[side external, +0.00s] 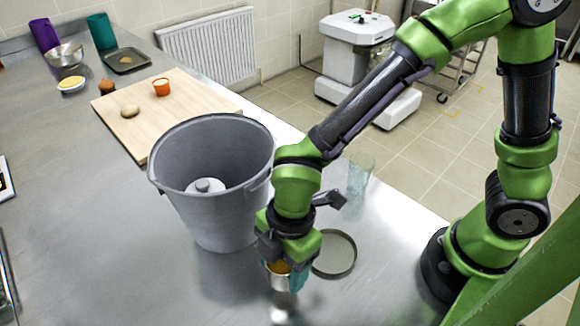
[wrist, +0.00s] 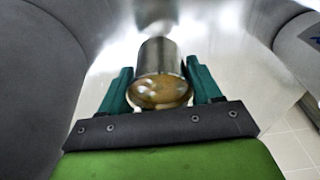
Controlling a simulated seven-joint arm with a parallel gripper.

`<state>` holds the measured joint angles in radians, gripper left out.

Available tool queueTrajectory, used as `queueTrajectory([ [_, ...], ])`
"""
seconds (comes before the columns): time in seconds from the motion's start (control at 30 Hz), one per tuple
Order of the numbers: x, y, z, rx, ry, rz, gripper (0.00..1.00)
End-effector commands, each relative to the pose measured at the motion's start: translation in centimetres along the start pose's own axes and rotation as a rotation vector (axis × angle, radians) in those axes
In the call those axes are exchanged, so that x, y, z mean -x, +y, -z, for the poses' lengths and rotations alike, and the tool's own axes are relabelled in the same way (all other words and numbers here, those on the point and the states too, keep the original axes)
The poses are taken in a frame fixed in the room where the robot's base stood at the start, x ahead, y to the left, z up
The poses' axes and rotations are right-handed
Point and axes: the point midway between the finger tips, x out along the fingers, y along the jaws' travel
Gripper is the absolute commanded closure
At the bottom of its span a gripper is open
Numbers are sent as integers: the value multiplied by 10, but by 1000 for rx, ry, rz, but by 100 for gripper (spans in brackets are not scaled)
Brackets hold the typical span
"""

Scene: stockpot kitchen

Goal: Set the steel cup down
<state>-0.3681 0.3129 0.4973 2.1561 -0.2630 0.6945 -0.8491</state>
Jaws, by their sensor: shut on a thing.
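The steel cup (side external: 280,283) is a small shiny cylinder with something brownish-orange showing at its top. My gripper (side external: 285,268) points down and is shut on the cup, just in front of the big grey pot. In the wrist view the cup (wrist: 158,58) sits between the two teal fingers (wrist: 160,80), with its round brownish end facing the camera. The cup is upright, close over the steel counter (side external: 215,290). A blurred reflection shows below it; I cannot tell whether its base touches the counter.
The tall grey pot (side external: 215,222), holding a white knobbed object (side external: 206,186), stands left of my gripper. A round grey lid or dish (side external: 335,254) lies close on the right. A clear glass (side external: 361,173) stands behind.

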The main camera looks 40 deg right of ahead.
Motion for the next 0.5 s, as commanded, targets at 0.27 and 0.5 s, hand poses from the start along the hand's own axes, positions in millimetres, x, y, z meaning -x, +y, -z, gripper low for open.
queueTrajectory([
  [0.27, -36, -1, -5, 2, -1, 2, 74],
  [0.5, -42, 0, -6, 0, 1, -2, 74],
])
